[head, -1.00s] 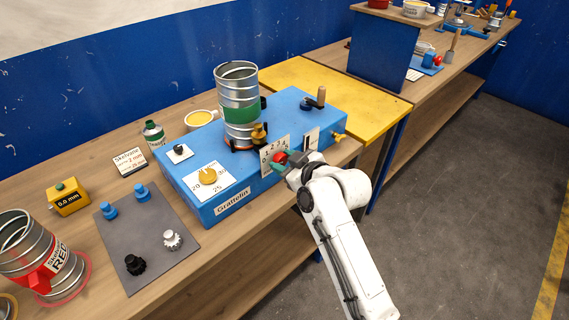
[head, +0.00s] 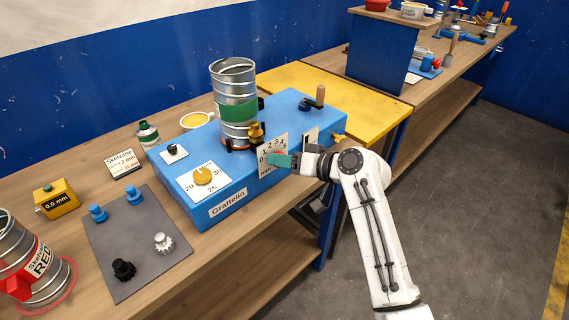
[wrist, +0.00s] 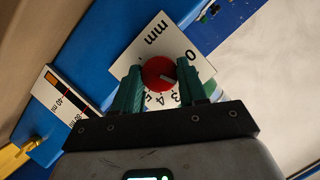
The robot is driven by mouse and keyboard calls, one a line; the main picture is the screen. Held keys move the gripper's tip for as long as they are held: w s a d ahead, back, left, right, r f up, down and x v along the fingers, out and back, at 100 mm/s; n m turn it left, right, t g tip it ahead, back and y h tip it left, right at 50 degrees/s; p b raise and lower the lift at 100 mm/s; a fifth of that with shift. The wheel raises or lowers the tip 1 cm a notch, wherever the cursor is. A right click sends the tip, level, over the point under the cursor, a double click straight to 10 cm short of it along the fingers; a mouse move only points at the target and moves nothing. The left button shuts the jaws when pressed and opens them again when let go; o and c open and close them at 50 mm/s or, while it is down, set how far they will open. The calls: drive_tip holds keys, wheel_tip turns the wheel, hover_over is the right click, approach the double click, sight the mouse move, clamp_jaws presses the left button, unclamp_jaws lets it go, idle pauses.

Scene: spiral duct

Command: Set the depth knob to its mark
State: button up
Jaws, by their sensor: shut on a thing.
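The depth knob (wrist: 159,73) is a round red knob with a pale pointer line, on a white dial plate (wrist: 140,50) marked 0 to 5 and mm. The plate is on the front face of the blue machine (head: 236,186). My gripper (wrist: 165,72) has its two green fingers on either side of the knob, shut on it. In the wrist view the pointer line leans right and slightly down, between the 0 and the 3; a finger hides the marks there. In the head view the gripper (head: 284,159) covers most of the knob.
A sign (head: 123,164) reads 2 mm and another value in red. A second dial (head: 203,177) with a yellow knob is on the machine's top, near a steel duct (head: 234,100). A yellow box (head: 57,199) reads 0.0 mm. A handle (head: 316,98) stands at the back right.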

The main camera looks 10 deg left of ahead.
drive_tip(key=shift+f+m+g+y, duration=0.25)
drive_tip(key=shift+m+g+y, duration=0.05)
drive_tip(key=shift+m, duration=0.1)
idle(0.3)
drive_tip(key=o, duration=1.1)
drive_tip(key=shift+r, duration=0.15)
drive_tip(key=shift+c, duration=0.2)
drive_tip(key=shift+d, duration=0.1)
drive_tip(key=b+v, duration=0.2)
drive_tip(key=v, duration=0.8)
drive_tip(key=shift+s+d, duration=0.25)
drive_tip(key=shift+r, duration=0.1)
